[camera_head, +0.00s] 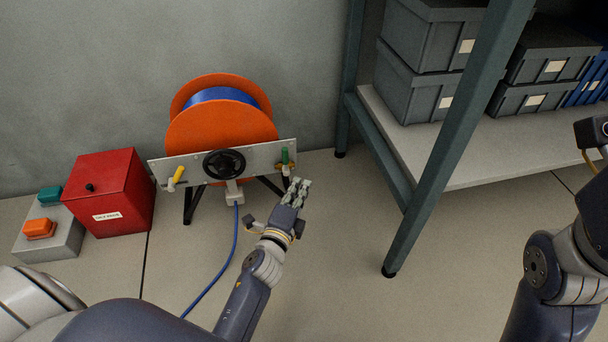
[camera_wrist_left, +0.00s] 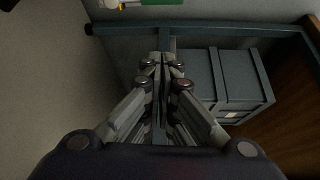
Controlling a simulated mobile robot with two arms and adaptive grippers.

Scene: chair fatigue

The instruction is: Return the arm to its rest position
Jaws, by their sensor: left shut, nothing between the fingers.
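My left arm reaches forward from the bottom left in the head view, toward the right end of a cable reel stand. My left gripper (camera_head: 301,186) is shut and empty. Its fingertips show just in front of and below the green handle (camera_head: 285,156) on the stand's panel; whether they touch anything there I cannot tell. In the left wrist view the fingers (camera_wrist_left: 162,65) meet in the middle with nothing between them. Part of my right arm shows at the right edge of the head view; I cannot make out its gripper's fingers.
The orange reel (camera_head: 222,130) stands by the wall with a grey panel (camera_head: 258,155), a black handwheel (camera_head: 224,164) and a yellow handle (camera_head: 177,176). A red box (camera_head: 117,190) and a button box (camera_head: 62,240) stand left. A shelf (camera_head: 450,160) with grey bins (camera_head: 420,85) stands right.

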